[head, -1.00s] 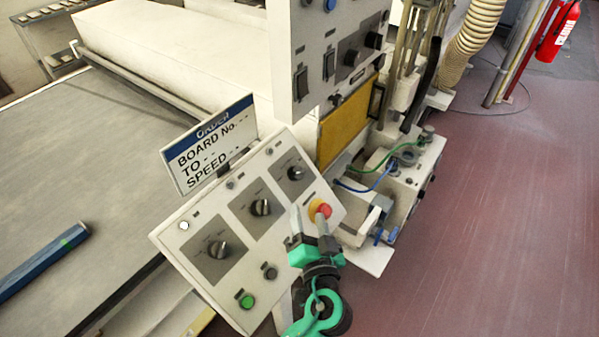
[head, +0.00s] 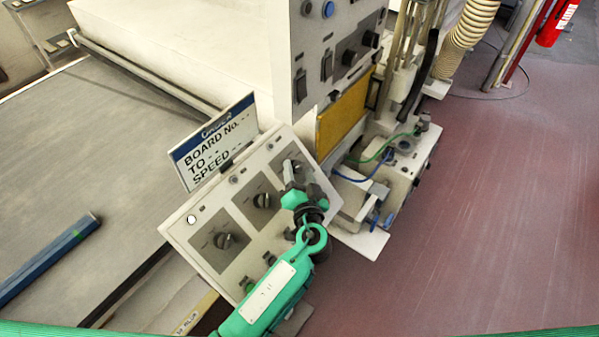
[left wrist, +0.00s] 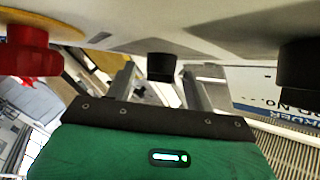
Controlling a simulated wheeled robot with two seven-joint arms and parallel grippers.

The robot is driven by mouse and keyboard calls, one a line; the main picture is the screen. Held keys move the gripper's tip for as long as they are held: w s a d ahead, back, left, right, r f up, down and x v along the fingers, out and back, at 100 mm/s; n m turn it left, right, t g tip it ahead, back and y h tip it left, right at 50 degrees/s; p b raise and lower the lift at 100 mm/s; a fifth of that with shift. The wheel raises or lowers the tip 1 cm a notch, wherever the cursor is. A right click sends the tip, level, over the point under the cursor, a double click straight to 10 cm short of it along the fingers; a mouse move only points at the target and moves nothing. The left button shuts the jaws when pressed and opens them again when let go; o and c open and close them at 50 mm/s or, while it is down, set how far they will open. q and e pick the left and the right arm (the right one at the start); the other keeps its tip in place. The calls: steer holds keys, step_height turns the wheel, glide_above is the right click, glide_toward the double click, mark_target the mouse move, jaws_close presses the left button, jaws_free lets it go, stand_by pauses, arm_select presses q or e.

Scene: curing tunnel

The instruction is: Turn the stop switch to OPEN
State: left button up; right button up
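The sloped control panel (head: 187,232) carries several dark rotary knobs; their labels are too small to read, so I cannot tell which is the stop switch. My left gripper (head: 294,172) is over the panel's upper right knob and mostly hides it. In the left wrist view my open left gripper (left wrist: 158,72) has one finger either side of a black knob (left wrist: 160,67), with no clear contact. A red mushroom button (left wrist: 28,52) on a yellow base is at the left there, and another black knob (left wrist: 298,68) at the right. My right gripper is not in view.
The panel's left knob (head: 226,240) and middle knob (head: 263,200) show clear of the gripper. A board sign (head: 215,145) stands behind the panel. A taller switch cabinet (head: 308,95) rises behind. The red floor (head: 470,230) at the right is clear.

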arm_select(q)
steer(key=c, duration=0.7)
steer(key=shift+c, duration=0.9)
steer(key=shift+s+a+r+m+h+p, duration=0.15)
steer(key=shift+r+m+h+p, duration=0.1)
steer(key=shift+m+h+p, duration=0.6)
steer(key=m+g+h+p, duration=0.1)
steer(key=m+h+p, duration=0.1)
steer(key=p, duration=0.1)
steer(key=shift+a+r+g+p, duration=0.2)
steer(key=shift+a+g+p, duration=0.1)
steer(key=shift+g, duration=0.1)
steer(key=shift+w+m+g+h, duration=0.2)
steer(key=shift+m+g+h, duration=0.5)
steer(key=shift+m+h, duration=0.35)
steer(key=shift+a+r+m+g+h+p, duration=0.15)
steer(key=shift+m+g+h+p, duration=0.35)
steer(key=shift+m+g, duration=0.75)
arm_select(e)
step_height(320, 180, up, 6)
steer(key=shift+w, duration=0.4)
arm_select(q)
steer(key=shift+m+h, duration=0.3)
steer(key=shift+m, duration=0.05)
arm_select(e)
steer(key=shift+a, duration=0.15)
